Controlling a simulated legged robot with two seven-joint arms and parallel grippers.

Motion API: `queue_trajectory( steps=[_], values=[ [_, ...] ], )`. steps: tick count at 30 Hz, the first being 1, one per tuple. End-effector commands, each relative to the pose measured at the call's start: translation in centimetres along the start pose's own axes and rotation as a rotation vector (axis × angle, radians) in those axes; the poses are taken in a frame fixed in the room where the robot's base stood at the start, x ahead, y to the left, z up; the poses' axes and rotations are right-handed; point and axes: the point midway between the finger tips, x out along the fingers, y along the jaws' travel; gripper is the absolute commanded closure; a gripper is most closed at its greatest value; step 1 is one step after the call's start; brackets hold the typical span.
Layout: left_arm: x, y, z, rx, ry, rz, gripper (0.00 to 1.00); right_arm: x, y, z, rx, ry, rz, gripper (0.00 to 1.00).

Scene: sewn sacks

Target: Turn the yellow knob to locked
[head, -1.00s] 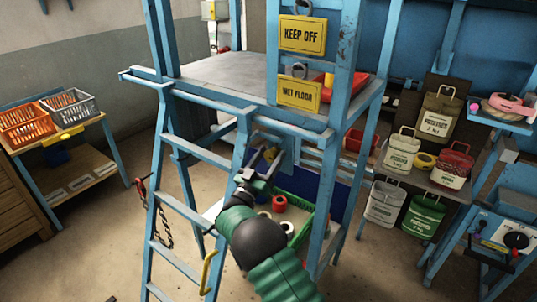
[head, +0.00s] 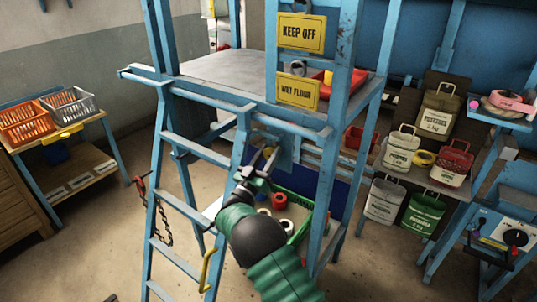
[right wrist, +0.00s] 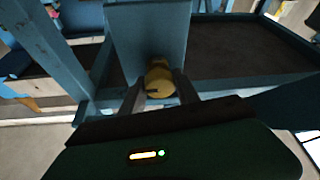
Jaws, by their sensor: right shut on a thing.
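The yellow knob (right wrist: 158,80) sits on a blue plate (right wrist: 148,35) in the right wrist view. My right gripper (right wrist: 160,92) has one finger on each side of the knob and is shut on it. A dark mark shows on the knob's left side, and its setting cannot be read. In the head view my right gripper (head: 262,165) reaches in at the blue plate below the platform, beside the ladder. The knob is hardly visible there behind the fingers. My left gripper is not in view.
A blue ladder (head: 197,150) and platform posts stand close around my right arm. Yellow signs (head: 302,33) hang above.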

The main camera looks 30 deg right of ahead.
Motion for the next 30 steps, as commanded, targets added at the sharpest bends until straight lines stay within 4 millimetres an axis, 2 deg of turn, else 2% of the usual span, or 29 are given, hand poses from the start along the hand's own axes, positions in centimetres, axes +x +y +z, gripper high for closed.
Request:
queue_trajectory(
  steps=[11, 30],
  values=[
    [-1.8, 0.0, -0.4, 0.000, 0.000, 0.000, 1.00, 0.1, 0.0, -0.3, -0.214, -0.001, -0.092, 1.00],
    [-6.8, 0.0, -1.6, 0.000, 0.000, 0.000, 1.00, 0.2, -0.1, -0.5, -0.774, 0.001, -0.323, 1.00]
  ],
)
